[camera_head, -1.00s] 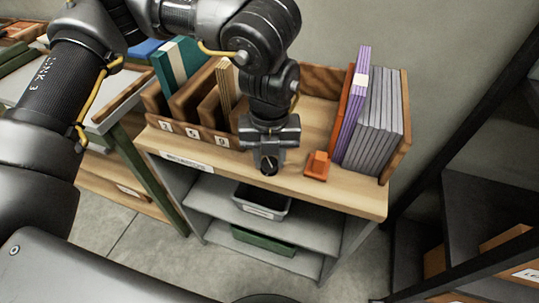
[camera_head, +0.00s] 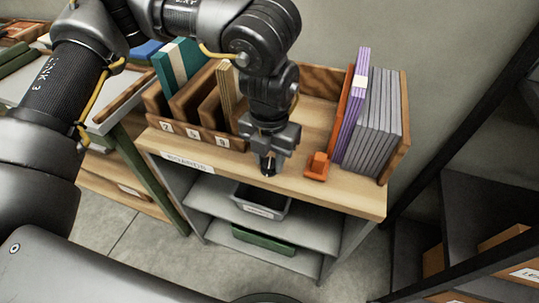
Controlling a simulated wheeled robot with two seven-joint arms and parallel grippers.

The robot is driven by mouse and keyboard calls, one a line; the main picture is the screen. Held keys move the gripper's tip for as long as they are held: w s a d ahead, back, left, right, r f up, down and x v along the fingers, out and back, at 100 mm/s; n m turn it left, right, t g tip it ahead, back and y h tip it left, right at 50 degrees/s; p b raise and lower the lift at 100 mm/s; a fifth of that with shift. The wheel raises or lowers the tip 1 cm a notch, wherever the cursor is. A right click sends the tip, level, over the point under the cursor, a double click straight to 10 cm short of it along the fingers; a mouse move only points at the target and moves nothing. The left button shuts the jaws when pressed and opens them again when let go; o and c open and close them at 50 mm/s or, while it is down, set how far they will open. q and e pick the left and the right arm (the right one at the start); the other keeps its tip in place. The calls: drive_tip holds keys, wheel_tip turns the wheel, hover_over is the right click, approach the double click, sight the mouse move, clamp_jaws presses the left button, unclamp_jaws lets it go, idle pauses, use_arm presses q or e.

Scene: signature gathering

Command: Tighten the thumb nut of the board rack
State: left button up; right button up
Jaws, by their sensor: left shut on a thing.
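The board rack (camera_head: 404,120) stands at the right of the wooden bench top, with several grey boards (camera_head: 373,125), purple boards (camera_head: 356,110) and an orange board (camera_head: 345,112) upright in it. My left gripper (camera_head: 268,168) points down near the front edge of the bench, left of a small orange block (camera_head: 317,167). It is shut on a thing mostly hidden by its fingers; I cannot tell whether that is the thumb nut. My right gripper is not in view.
A numbered wooden divider (camera_head: 193,136) with books stands at the left of the bench. A dark bin (camera_head: 262,204) and a green box (camera_head: 263,241) sit on shelves below. A dark shelf frame (camera_head: 470,274) stands at the right.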

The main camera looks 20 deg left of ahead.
use_arm(q)
drive_tip(key=shift+m, duration=1.1)
drive_tip(key=o, duration=1)
drive_tip(key=shift+r, duration=0.1)
